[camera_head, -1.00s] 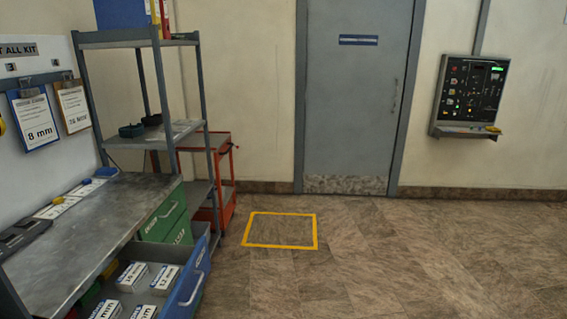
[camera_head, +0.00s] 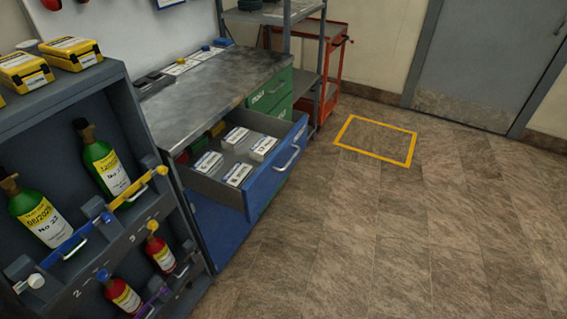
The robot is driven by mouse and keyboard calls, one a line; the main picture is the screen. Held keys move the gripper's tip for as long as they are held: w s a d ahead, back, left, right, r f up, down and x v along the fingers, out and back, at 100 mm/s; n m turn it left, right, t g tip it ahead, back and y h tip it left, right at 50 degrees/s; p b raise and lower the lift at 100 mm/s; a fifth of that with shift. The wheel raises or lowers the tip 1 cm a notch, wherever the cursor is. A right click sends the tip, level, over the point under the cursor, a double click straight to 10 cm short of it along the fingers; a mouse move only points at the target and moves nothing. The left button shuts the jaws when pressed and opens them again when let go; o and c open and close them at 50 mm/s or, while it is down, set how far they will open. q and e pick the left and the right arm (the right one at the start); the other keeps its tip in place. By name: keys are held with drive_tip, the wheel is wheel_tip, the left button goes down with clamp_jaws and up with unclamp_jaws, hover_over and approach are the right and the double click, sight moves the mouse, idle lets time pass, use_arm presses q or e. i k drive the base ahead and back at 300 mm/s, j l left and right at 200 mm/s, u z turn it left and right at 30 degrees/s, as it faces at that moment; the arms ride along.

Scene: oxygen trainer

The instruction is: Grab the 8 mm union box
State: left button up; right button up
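A blue drawer (camera_head: 278,182) stands open under the grey workbench. Several small white boxes with blue-and-white labels lie in it: a back left box (camera_head: 235,138), a back right box (camera_head: 263,148), a front left box (camera_head: 207,163) and a front right box (camera_head: 237,175). Their labels are too small to read now, so I cannot tell which is the 8 mm union box. Neither of my grippers is in view.
A dark cabinet (camera_head: 115,90) at left holds green and red bottles, with yellow cases on top. The workbench top (camera_head: 215,88) is mostly clear. A red trolley (camera_head: 318,100) stands behind. The floor (camera_head: 390,230) at right is open, with a yellow marked square (camera_head: 375,118).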

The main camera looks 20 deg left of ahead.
sight(236, 177)
drive_tip(key=u, duration=1.45)
